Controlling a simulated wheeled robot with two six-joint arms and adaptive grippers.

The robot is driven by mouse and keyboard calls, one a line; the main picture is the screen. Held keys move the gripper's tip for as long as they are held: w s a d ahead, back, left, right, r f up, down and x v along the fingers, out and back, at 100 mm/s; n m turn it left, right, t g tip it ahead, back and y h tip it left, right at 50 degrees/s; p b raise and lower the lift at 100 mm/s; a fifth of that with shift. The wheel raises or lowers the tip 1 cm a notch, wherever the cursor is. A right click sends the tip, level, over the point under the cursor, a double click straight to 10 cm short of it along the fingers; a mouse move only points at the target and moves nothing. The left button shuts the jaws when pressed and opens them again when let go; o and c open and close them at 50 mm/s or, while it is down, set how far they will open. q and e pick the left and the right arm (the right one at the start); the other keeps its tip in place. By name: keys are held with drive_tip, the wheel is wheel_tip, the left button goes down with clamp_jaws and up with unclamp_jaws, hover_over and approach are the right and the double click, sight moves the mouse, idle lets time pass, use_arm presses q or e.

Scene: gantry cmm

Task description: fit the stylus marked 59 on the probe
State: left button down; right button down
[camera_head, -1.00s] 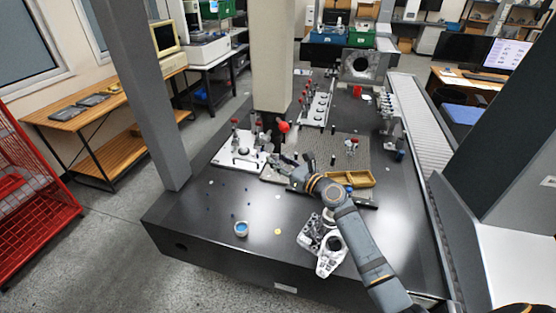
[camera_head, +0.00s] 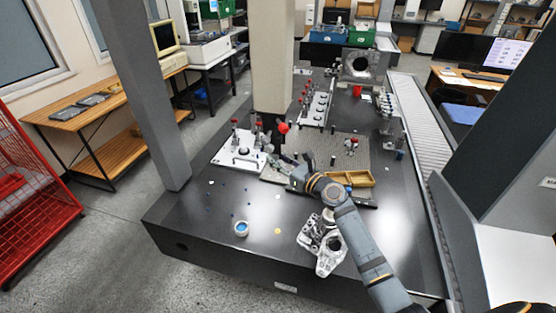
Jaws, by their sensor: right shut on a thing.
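My right gripper (camera_head: 282,162) reaches in over the dark granite table, between the white fixture plate (camera_head: 226,157) and the grey perforated plate (camera_head: 380,162). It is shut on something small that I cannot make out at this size. A red ball (camera_head: 283,128) shows just above the gripper, near the foot of the cream column (camera_head: 272,60). I cannot tell the probe apart from the parts around it. No marking 59 is readable, so I cannot tell which piece is that stylus. My left gripper is out of view.
A yellow tray (camera_head: 356,179) lies right of my right wrist. A grey metal casting (camera_head: 328,258) and a small cup with blue inside (camera_head: 241,229) are at the front. A white rail with red-knobbed clamps (camera_head: 318,105) stands behind. The table's front left is mostly clear.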

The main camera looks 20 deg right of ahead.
idle(0.4)
drive_tip(key=c, duration=1)
unclamp_jaws()
drive_tip(key=v, duration=1.1)
drive_tip(key=shift+s+d, duration=0.15)
drive_tip(key=shift+s, duration=0.2)
drive_tip(key=shift+s+d, duration=0.1)
drive_tip(key=shift+s, duration=0.05)
